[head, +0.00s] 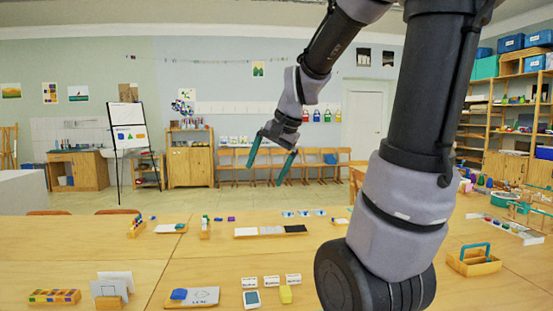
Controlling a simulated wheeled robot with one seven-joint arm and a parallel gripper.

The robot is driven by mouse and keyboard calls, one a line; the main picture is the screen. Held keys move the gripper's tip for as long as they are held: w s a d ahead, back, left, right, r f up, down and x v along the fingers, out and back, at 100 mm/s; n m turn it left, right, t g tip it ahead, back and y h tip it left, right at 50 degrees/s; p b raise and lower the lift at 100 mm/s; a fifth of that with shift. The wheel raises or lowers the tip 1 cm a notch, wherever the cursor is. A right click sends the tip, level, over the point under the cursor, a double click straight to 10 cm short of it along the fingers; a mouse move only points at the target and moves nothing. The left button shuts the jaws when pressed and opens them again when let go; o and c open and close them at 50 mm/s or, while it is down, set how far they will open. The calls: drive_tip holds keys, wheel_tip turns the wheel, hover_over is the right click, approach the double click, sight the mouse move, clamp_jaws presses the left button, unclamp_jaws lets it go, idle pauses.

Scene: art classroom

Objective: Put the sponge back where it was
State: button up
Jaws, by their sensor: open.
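My gripper (267,173) hangs in the air above the far part of the tables, its two green fingers spread and nothing between them. Two small blocks near the front edge could be the sponge; I cannot tell which. A yellow block (286,295) stands on the table in front of the rightmost of three white label cards (271,282). A blue block (179,294) lies on the left part of a small white board (205,297) with a drawing and writing. A white and teal flat item (251,299) lies in front of the leftmost card. My gripper is well away from all these.
A tray with colored pieces (55,296) and a wooden stand with white cards (110,290) are at front left. A tray with white, grey and black sections (270,231) lies farther back. A wooden carrier with a teal handle (474,261) is at right. Bare tabletop (225,263) lies between.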

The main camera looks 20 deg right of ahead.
drive_tip(key=s+a+r+n+t, duration=0.2)
drive_tip(key=s+r+n, duration=0.2)
drive_tip(key=s, duration=0.7)
drive_tip(key=shift+s+r+n+h, duration=0.15)
drive_tip(key=shift+s+n+h, duration=0.15)
drive_tip(key=shift+n, duration=0.1)
drive_tip(key=shift+a, duration=0.1)
